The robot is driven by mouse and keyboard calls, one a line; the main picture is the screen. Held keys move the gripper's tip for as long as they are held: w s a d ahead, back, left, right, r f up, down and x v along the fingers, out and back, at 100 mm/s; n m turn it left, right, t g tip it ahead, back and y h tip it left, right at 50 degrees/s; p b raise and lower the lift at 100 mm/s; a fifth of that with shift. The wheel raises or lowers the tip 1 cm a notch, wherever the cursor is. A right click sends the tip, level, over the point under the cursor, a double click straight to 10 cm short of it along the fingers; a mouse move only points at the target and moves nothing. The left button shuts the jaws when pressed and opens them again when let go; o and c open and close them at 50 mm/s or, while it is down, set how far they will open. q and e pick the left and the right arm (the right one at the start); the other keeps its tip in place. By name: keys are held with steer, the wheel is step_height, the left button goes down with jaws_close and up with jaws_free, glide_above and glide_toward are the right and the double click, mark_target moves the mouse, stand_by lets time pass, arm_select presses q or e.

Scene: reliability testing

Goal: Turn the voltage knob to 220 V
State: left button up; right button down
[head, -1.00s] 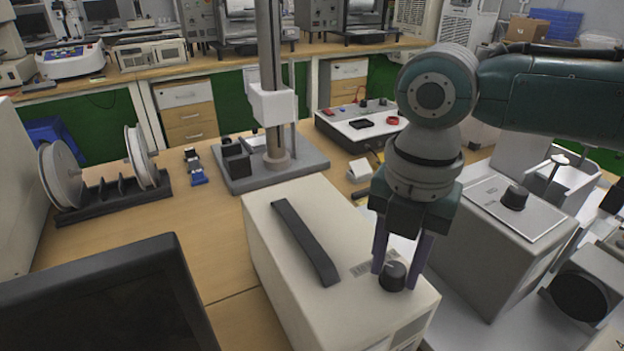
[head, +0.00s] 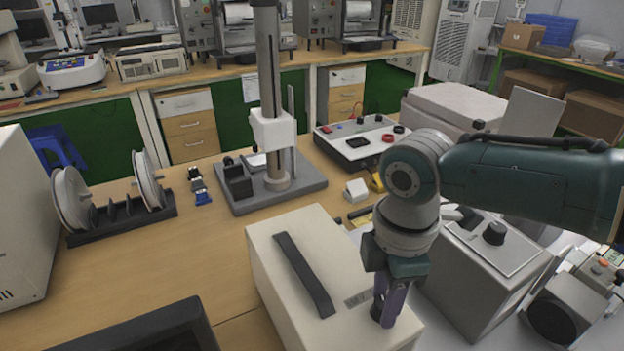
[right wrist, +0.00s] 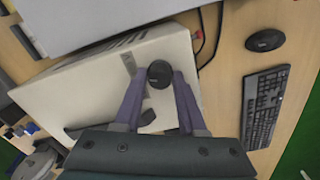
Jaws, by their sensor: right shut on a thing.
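The voltage knob (right wrist: 159,73) is a small round black knob on top of a cream box (head: 285,232), near the box's front right end. In the head view it is mostly hidden behind my right gripper's fingers. My right gripper (head: 385,317) points down at it with purple fingers. In the right wrist view, the fingers stand on either side of the knob, and the gripper is shut on it. The knob's markings are too small to read. My left gripper is not in view.
A black strap handle (head: 303,273) runs along the box top. A grey box with another black knob (head: 494,233) stands close to the right. A stand with a column (head: 275,185) is behind. A black monitor edge (head: 140,332) is at front left; bare table lies left of the box.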

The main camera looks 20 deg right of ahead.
steer(key=shift+m+p, duration=0.8)
steer(key=shift+m, duration=1.4)
steer(key=shift+c, duration=2.4)
jaws_free()
steer(key=shift+r, duration=0.15)
steer(key=shift+r, duration=0.35)
step_height(320, 180, up, 9)
steer(key=p, duration=0.2)
steer(key=shift+p, duration=0.35)
